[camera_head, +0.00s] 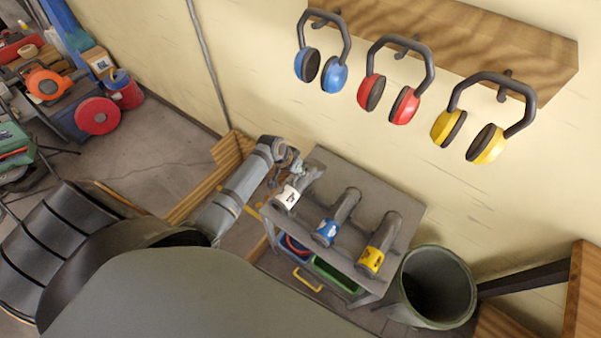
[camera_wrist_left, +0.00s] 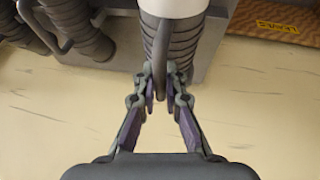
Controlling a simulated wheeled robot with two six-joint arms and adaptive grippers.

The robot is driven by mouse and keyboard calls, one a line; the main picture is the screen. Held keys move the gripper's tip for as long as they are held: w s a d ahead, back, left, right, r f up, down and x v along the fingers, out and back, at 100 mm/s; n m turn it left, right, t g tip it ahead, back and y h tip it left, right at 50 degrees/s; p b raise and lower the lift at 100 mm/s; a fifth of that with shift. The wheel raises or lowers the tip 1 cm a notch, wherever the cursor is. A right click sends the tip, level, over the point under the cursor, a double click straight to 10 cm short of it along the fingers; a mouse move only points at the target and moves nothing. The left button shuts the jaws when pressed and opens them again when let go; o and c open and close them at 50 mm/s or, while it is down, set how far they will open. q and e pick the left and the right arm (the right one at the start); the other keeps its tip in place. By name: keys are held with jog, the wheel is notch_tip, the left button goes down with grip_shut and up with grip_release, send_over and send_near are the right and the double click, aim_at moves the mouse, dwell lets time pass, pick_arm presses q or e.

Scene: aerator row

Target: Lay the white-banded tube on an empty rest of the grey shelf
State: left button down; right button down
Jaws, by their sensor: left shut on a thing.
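The white-banded tube (camera_head: 287,196) is at the left end of the grey shelf (camera_head: 375,183) in the head view. My left gripper (camera_head: 308,173) is at its dark far part. In the left wrist view the gripper (camera_wrist_left: 165,85) is shut on a dark loop handle on the ribbed tube, with the white band (camera_wrist_left: 172,7) at the top edge. I cannot tell whether the tube touches the shelf. A blue-banded tube (camera_head: 328,232) and a yellow-banded tube (camera_head: 371,260) lie on the shelf to its right. No empty rest shows clearly. My right gripper is not in view.
Blue, red and yellow earmuffs hang from a wooden wall rack (camera_head: 480,45) above the shelf. A grey-green bin (camera_head: 405,300) stands right of the shelf. A green crate (camera_head: 337,275) sits on its lower level.

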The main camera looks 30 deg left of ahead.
aim_at(300, 180)
pick_arm(q)
notch_tip(300, 180, down, 2)
jog(key=shift+f+b, duration=0.2)
jog(key=shift+b, duration=0.8)
jog(key=shift+f+b, duration=0.65)
jog(key=shift+f, duration=0.45)
jog(key=c, duration=1.4)
grip_release()
jog(key=shift+o, duration=0.2)
jog(key=v, duration=1.2)
